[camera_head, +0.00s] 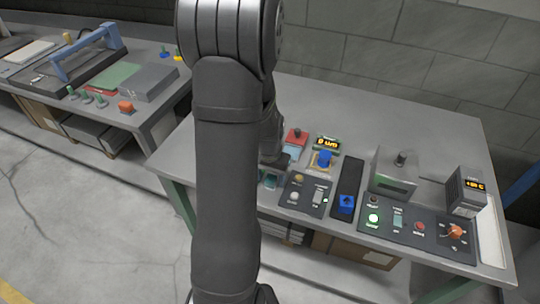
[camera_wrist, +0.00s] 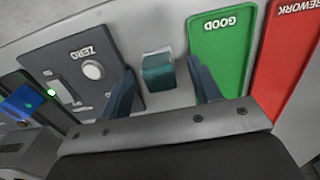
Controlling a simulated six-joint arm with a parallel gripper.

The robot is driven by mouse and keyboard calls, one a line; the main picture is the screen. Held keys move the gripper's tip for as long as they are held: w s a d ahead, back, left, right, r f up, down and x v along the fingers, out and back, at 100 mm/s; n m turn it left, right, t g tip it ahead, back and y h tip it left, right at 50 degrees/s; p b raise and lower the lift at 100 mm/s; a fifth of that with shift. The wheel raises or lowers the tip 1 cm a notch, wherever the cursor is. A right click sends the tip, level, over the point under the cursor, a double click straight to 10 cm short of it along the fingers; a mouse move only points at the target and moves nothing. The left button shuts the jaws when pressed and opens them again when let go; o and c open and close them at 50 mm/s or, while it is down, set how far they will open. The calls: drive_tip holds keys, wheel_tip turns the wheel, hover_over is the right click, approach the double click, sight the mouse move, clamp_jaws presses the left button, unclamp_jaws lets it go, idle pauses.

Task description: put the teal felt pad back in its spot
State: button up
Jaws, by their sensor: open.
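The teal felt pad (camera_wrist: 158,82) is a small block on the grey bench top in the wrist view. It stands between the ZERO panel (camera_wrist: 78,68) and the green GOOD area (camera_wrist: 221,50). My gripper (camera_wrist: 160,70) is open, with one finger on each side of the pad and visible gaps to it. In the head view a small teal piece (camera_head: 270,181) shows just right of my arm, which hides most of my gripper. I cannot tell which place is the pad's spot.
A red REWORK area (camera_wrist: 288,55) lies right of the green one. In the head view, a blue-knobbed device (camera_head: 324,160), a dark track with a blue block (camera_head: 346,204) and a button panel (camera_head: 420,228) stand to the right. Another cluttered bench (camera_head: 150,108) is at left.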

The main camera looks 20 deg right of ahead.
wheel_tip(320, 180, up, 16)
idle(0.4)
drive_tip(key=shift+a, duration=0.1)
wheel_tip(320, 180, down, 17)
drive_tip(key=shift+s+f, duration=0.1)
drive_tip(key=shift+f, duration=0.1)
idle(0.5)
drive_tip(key=shift+r, duration=0.1)
